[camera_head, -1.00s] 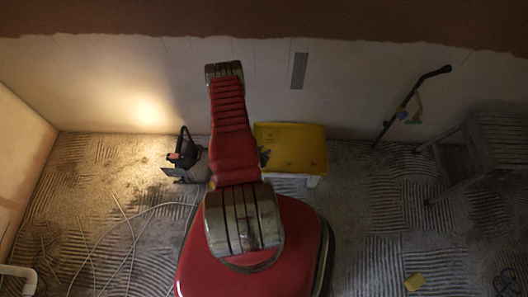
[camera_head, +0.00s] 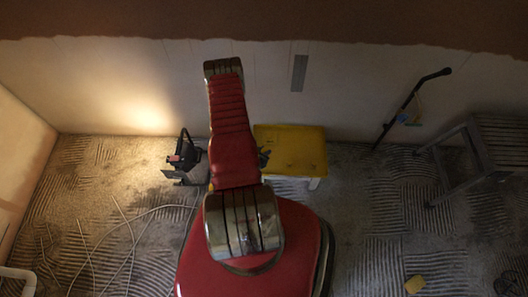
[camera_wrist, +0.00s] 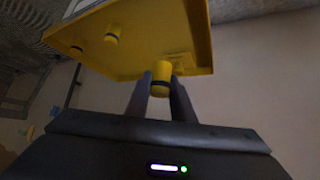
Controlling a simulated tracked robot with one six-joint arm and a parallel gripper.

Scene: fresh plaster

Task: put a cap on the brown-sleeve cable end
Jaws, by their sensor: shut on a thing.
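In the wrist view, a short yellow cylinder with a dark band, which looks like a cap (camera_wrist: 160,79), sits between the fingertips of my gripper (camera_wrist: 160,90). The gripper is shut on it. The cap is just at the edge of a yellow tabletop (camera_wrist: 140,62); I cannot tell whether it touches it. In the head view the yellow top (camera_head: 305,150) is right of my arm, which hides most of my gripper. I cannot make out a brown-sleeve cable end.
A work lamp (camera_head: 184,160) stands on the floor left of my arm, lighting the wall. Loose pale cables (camera_head: 130,230) lie at the left. A black-handled tool (camera_head: 410,108) leans on the wall, beside a grey stand (camera_head: 465,160).

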